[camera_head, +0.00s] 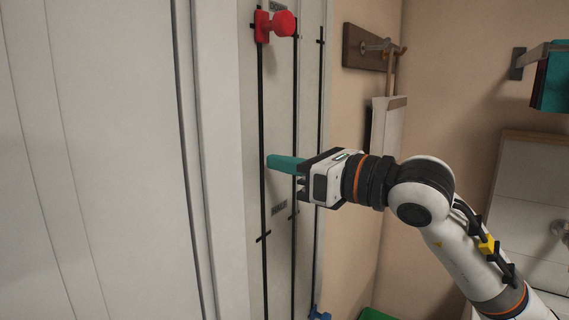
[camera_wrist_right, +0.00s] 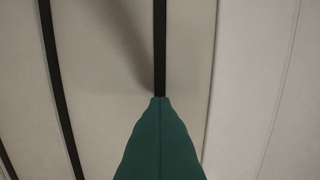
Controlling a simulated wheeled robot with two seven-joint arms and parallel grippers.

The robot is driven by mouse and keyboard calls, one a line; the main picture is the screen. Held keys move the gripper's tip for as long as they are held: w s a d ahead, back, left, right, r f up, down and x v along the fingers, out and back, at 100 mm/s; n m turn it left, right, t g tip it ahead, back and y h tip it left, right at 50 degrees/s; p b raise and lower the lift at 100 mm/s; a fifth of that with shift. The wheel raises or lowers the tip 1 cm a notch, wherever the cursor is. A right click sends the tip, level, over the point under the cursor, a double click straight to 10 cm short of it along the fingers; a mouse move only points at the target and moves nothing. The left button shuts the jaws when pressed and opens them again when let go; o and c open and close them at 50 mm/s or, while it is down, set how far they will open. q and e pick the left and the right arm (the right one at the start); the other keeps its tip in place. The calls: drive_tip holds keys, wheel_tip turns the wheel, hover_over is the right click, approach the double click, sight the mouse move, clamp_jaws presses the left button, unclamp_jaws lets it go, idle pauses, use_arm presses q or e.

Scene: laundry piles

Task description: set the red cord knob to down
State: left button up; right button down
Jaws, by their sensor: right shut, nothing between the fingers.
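The red cord knob (camera_head: 276,25) sits at the top of a black vertical cord track (camera_head: 262,120) on a pale panel in the head view. My right gripper (camera_head: 270,162) is shut and empty, its teal fingertips over that track and well below the red knob. In the right wrist view the closed teal fingers (camera_wrist_right: 161,140) point at a black cord line (camera_wrist_right: 160,45) on the pale panel. The red knob is not in the wrist view. My left gripper is not in view.
A blue knob (camera_head: 319,314) shows low on the panel's right side. More black tracks run beside the red knob's track. A wooden hook board (camera_head: 362,48) hangs on the wall to the right. A white cabinet face (camera_head: 100,160) fills the left.

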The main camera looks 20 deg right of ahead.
drive_tip(key=c, duration=1.1)
unclamp_jaws()
drive_tip(key=shift+s+d+f, duration=0.1)
drive_tip(key=shift+s+d, duration=0.15)
drive_tip(key=shift+s, duration=0.05)
drive_tip(key=b+v, duration=0.5)
drive_tip(key=v, duration=0.6)
drive_tip(key=shift+s+d, duration=0.1)
